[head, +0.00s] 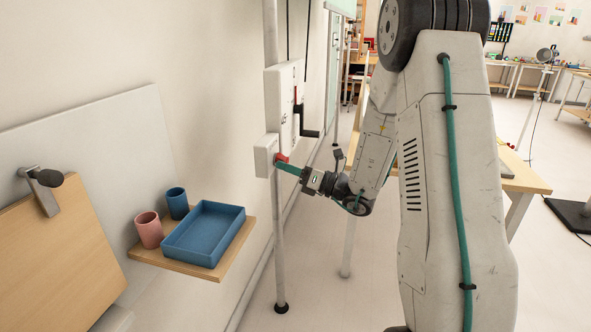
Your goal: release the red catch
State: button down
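The red catch (282,157) is a small red piece on the front of a white box (264,157) mounted on an upright pole. My gripper (285,166) reaches in from the right, with its teal fingers at the catch. The fingertips overlap the lower part of the catch in this view. I cannot tell whether they touch it or close around it. The small gap between the fingers is not visible from here.
A taller white panel (284,95) with a black lever (308,133) is above the box. A wooden shelf (236,250) at the left holds a blue tray (205,262), a pink cup (149,231) and a blue cup (177,203). Floor is clear below the gripper.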

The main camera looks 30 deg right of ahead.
jog(key=shift+w+d+r, duration=0.15)
jog(key=shift+r, duration=0.2)
notch_tip(320, 180, down, 4)
jog(key=s+a, duration=0.2)
jog(key=v, duration=1)
jog(key=shift+a, duration=0.1)
